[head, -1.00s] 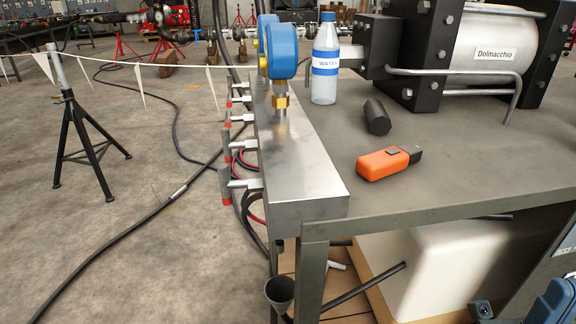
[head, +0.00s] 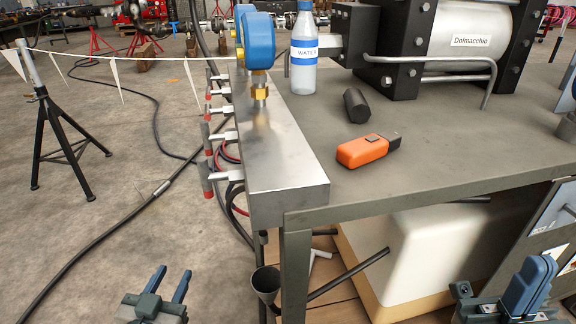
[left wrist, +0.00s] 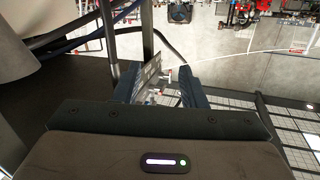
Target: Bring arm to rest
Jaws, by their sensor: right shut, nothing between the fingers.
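My left gripper (head: 172,274) is at the bottom left of the head view, over the concrete floor and left of the bench. Its two blue-grey fingers stand apart with nothing between them. The left wrist view also shows these fingers (left wrist: 158,84) spread and empty. My right gripper (head: 532,278) is at the bottom right edge of the head view, in front of the bench's lower shelf. It is shut and empty, and partly cut off by the frame. No flanged spool can be made out.
The metal bench (head: 420,175) carries an orange device (head: 362,151), a black cylinder (head: 356,105), a water bottle (head: 304,55) and a large machine (head: 460,45). A funnel (head: 266,282) sits by the bench leg.

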